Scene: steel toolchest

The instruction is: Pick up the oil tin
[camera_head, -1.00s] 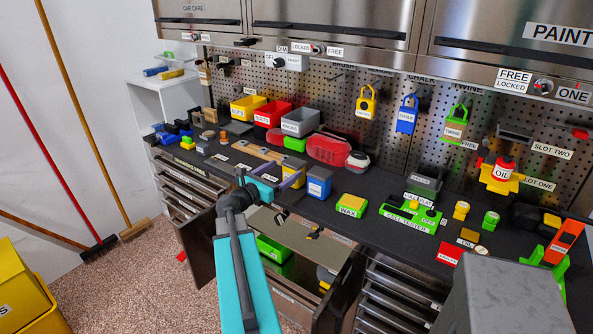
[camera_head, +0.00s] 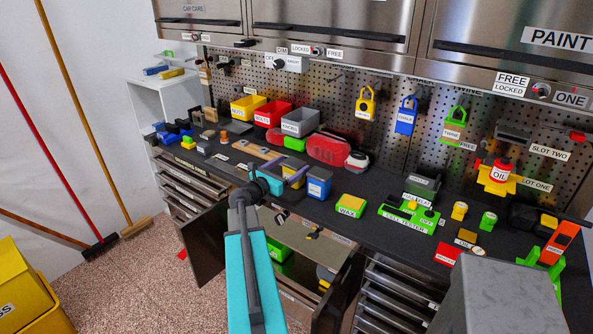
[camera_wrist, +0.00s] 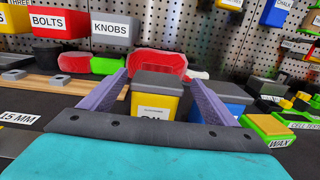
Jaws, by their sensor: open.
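A yellow tin with a grey lid (camera_wrist: 157,95) stands on the dark bench top, between my gripper's two purple fingers in the wrist view. Its label is partly hidden by my gripper, so I cannot read it fully. In the head view the tin (camera_head: 291,170) shows only in part behind my gripper (camera_head: 285,177). My gripper is open, with a finger on each side of the tin in the wrist view (camera_wrist: 160,80); contact cannot be told.
A blue tin with a grey lid (camera_head: 318,183) stands close to the right of the gripper. A green and yellow WAX box (camera_head: 350,206) is further right. BOLTS (camera_wrist: 60,24) and KNOBS (camera_wrist: 114,30) bins stand behind.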

